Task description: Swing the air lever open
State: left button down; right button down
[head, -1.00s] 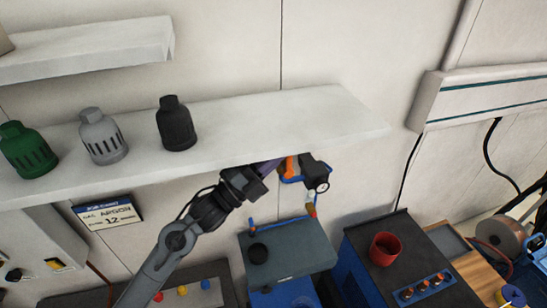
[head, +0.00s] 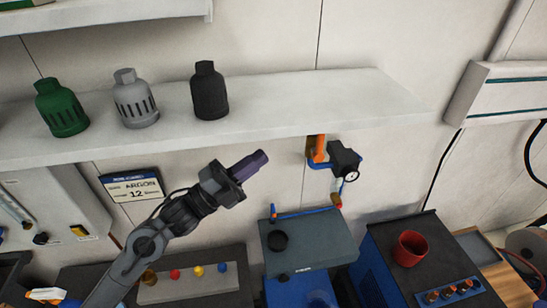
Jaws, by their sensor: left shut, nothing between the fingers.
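The air line hangs on the wall under the shelf, with a black regulator and round gauge (head: 345,160) on blue pipe. An orange lever (head: 317,149) stands roughly upright at its left end, its top close under the shelf edge. A smaller red-orange piece (head: 336,201) sits lower on the line; I cannot tell what it does. My left gripper (head: 250,165) is shut and empty, its purple fingers pointing up and right. It is left of the orange lever, with a clear gap in the picture. My right gripper is not in view.
The white shelf (head: 290,104) runs above, holding green (head: 61,108), grey (head: 135,100) and black (head: 209,92) caps. Below are a blue machine with a grey top (head: 310,243) and a dark cabinet with a red cup (head: 409,249). An argon sign (head: 131,186) hangs left.

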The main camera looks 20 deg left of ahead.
pick_arm(q)
jog(key=s+f+n+y, duration=0.4)
jog(key=f+n, duration=0.1)
jog(key=f, duration=0.4)
jog(key=s+d+f+n+g+y, duration=0.1)
jog(key=s+f+n+y, duration=0.35)
jog(key=f, duration=0.45)
jog(key=s+f+n+y, duration=0.35)
jog(key=f+n, duration=0.25)
jog(key=f, duration=0.3)
jog(key=s+a+f+n+g+y, duration=0.35)
jog(key=s+f+g, duration=0.2)
jog(key=s, duration=0.25)
jog(key=s+a+f+n+g+y, duration=0.2)
jog(key=s+f+n+g, duration=0.3)
jog(key=s, duration=0.4)
notch_tip(320, 180, up, 13)
jog(key=p, duration=1.2)
jog(key=shift+g, duration=0.45)
jog(key=shift+r+h, duration=0.1)
jog(key=shift+h, duration=0.15)
